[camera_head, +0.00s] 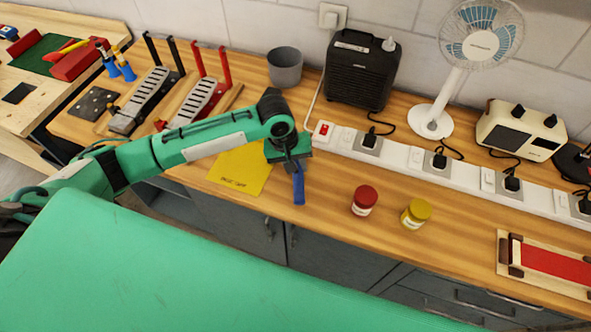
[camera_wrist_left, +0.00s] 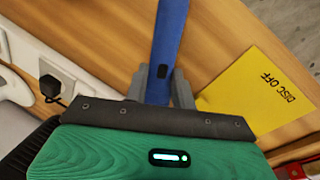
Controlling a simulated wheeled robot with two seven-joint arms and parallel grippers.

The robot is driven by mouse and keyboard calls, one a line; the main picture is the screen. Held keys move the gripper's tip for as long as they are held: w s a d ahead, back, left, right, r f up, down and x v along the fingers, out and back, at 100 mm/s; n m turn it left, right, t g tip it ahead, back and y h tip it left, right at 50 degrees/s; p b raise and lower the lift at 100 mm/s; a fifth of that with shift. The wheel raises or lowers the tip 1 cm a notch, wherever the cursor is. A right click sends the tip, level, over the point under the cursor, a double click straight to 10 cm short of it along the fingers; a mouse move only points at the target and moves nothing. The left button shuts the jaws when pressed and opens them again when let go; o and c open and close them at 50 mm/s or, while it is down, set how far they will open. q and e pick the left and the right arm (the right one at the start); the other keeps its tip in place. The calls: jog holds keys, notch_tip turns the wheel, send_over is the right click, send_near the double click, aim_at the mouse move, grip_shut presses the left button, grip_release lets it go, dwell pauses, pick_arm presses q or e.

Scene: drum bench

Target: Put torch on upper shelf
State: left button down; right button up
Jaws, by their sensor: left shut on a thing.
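The blue torch (camera_head: 299,186) is over the front part of the wooden bench, to the right of a yellow sheet. My left gripper (camera_head: 293,168) is shut on the torch, which extends from the jaws toward the bench's front edge. In the left wrist view, the torch (camera_wrist_left: 168,45) stands out between the grey fingers (camera_wrist_left: 160,88), with a small dark button on its side. I cannot tell whether it touches the bench. My right gripper is not in view, and I see no shelf that I can make out as the upper one.
The yellow sheet (camera_head: 238,170) reads "DISC OFF" in the wrist view. A red-lidded jar (camera_head: 364,200) and a yellow-lidded jar (camera_head: 415,214) stand to the right. Behind are a grey pot (camera_head: 285,67), a black heater (camera_head: 361,70), a fan (camera_head: 432,121) and a white power strip (camera_head: 400,153).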

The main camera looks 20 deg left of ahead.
aim_at(295, 173)
pick_arm(q)
jog(key=x, duration=0.3)
jog(key=shift+s+a+f+p, duration=0.15)
jog(key=shift+a+f+p, duration=0.15)
jog(key=shift+f+p, duration=0.1)
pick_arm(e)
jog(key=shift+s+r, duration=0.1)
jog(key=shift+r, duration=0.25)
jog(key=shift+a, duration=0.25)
pick_arm(q)
jog(key=c, duration=1.2)
grip_release()
jog(key=shift+f, duration=0.1)
jog(key=shift+o, duration=0.2)
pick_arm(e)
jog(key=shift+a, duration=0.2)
